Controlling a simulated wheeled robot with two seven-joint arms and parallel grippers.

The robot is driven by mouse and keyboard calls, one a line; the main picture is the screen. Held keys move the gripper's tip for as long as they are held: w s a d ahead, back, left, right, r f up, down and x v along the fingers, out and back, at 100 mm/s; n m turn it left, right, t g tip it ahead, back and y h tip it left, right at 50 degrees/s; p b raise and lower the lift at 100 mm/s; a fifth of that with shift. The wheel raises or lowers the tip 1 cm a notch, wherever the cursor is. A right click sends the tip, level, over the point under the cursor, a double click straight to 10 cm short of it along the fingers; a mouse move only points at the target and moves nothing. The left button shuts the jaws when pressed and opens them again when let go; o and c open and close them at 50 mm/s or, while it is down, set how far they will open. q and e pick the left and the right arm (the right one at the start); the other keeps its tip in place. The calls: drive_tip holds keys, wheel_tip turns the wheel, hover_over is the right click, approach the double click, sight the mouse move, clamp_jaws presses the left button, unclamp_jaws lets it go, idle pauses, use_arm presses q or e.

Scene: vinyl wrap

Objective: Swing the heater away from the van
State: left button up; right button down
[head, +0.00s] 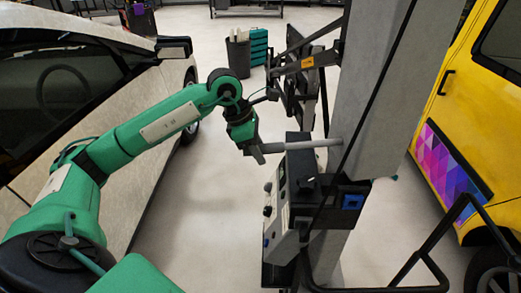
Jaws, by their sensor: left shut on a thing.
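The heater's thick grey column (385,100) stands right of centre, with a control box (287,190) on its front. Dark heater panels (297,90) hang on an arm to the left of the column. A grey horizontal handle bar (315,144) sticks out to the left from the column, above the box. My left gripper (256,150) is shut on the left end of this handle bar. The fingers partly hide that end. The yellow van (480,110) stands at the right, apart from the column, with a purple patterned patch (455,170) on its side. My right gripper is not in view.
A silver car (150,190) stands close along the left, beside my left arm. A black bent rail (440,235) is at the lower right. A dark bin (238,58) and a teal drawer cabinet (259,46) stand behind. Pale floor (205,215) between car and heater is clear.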

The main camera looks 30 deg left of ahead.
use_arm(q)
drive_tip(key=shift+s+d+f, duration=0.2)
drive_tip(key=shift+s, duration=0.3)
drive_tip(key=shift+o, duration=0.2)
drive_tip(key=shift+s+d+r, duration=0.15)
drive_tip(key=shift+r, duration=0.1)
drive_tip(key=o, duration=1.1)
drive_tip(key=shift+a, duration=0.3)
drive_tip(key=shift+r, duration=0.2)
drive_tip(key=shift+p+v, duration=1.7)
drive_tip(key=shift+v, duration=3.1)
